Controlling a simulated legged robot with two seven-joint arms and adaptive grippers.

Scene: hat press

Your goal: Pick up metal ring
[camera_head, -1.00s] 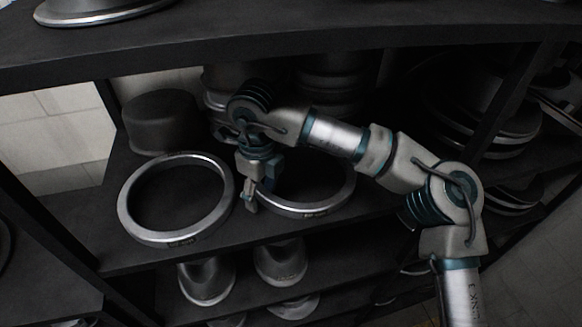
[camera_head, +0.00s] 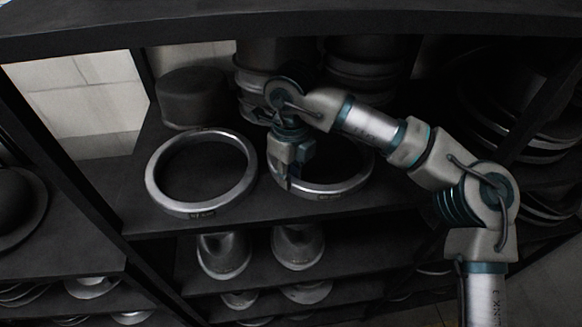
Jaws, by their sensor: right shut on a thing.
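Two metal rings lie on the middle shelf. The left metal ring (camera_head: 160,196) lies flat, and nothing touches it. The right metal ring (camera_head: 335,188) is partly hidden behind my right arm and gripper. My right gripper (camera_head: 286,183) points down at the left part of the right ring's rim and is shut on it. The fingertips are small and dark, so the exact grip is hard to see. I cannot tell whether this ring is raised off the shelf. My left gripper is not in view.
A dark round hat block (camera_head: 195,98) stands behind the left ring, with larger metal forms (camera_head: 372,65) behind my arm. An upper shelf (camera_head: 300,22) overhangs the rings. Metal forms (camera_head: 298,246) stand on the shelf below. Dark posts frame the bay.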

